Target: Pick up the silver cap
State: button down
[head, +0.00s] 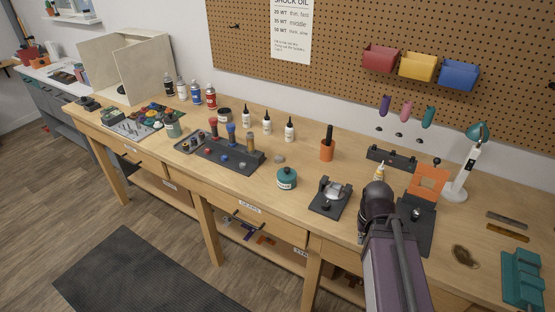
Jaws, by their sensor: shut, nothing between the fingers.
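A small, low grey round piece (279,159) lies on the workbench just right of the dark tool rack. It may be the silver cap, but it is too small to be sure. A black stand (326,204) nearer the front edge bears a shiny silver-grey part (336,187). My purple-grey arm rises from the bottom right and ends in a dark joint over the bench's front part, right of that stand. My gripper's fingers cannot be made out. The arm hides part of the bench behind it.
A teal jar (287,178) stands between the grey piece and the black stand. The tool rack (232,155), white bottles (290,130) and an orange cup (327,150) are nearby. An orange fixture (430,180) and white lamp (462,170) stand right of my arm.

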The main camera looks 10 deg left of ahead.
aim_at(278, 158)
jog(key=k, duration=1.35)
jog(key=u, duration=0.4)
jog(key=i, duration=1.8)
jog(key=u, duration=0.05)
